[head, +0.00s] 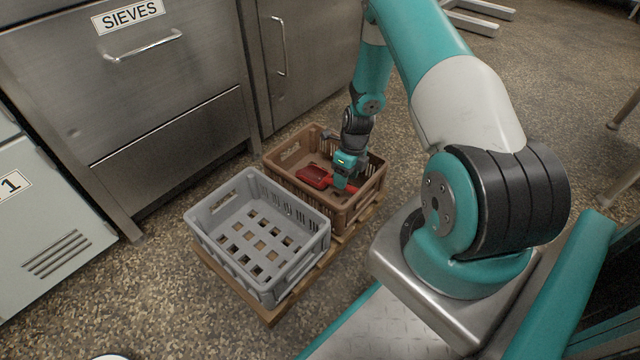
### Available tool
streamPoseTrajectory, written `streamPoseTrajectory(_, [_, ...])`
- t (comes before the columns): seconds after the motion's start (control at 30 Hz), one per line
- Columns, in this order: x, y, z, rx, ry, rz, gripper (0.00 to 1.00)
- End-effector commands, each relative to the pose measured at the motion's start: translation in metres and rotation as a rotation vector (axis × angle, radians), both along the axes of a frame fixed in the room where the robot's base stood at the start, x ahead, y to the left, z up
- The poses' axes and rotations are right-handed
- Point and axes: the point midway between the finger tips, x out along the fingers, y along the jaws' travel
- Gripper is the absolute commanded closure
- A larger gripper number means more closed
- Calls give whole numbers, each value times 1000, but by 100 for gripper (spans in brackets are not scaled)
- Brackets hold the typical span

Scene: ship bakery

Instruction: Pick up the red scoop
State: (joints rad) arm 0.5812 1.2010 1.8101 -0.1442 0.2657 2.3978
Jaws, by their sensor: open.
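The red scoop (314,177) lies in the brown crate (341,217), its broad part to the left and its red handle running right under my gripper. My gripper (341,187) reaches down into the brown crate, over the scoop's handle. Its jaws are open. My gripper hides part of the handle, and I cannot tell whether the fingers stand on both sides of it or touch it.
An empty grey crate (212,246) stands left of the brown crate, both on a wooden pallet (268,314). Steel cabinets with a drawer labelled SIEVES (130,90) stand close behind. A pale green unit (50,215) is at far left.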

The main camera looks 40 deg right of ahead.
Motion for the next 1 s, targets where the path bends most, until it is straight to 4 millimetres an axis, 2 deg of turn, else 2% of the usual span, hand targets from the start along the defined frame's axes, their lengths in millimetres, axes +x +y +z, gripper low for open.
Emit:
streamPoseTrajectory(0.17, [-1, 2, -11, 0, 0, 1, 48])
streamPoseTrajectory(0.47, [-4, 11, -50, 0, 0, 1, 48])
streamPoseTrajectory(0.73, [-4, 12, -51, -2, -2, 1, 48])
streamPoseTrajectory(0.77, [-4, 12, -51, -2, -2, 1, 53])
streamPoseTrajectory(0.97, [-4, 12, -51, -2, -2, 1, 99])
streamPoseTrajectory(1.0, [-4, 12, -51, -1, -1, 1, 100])
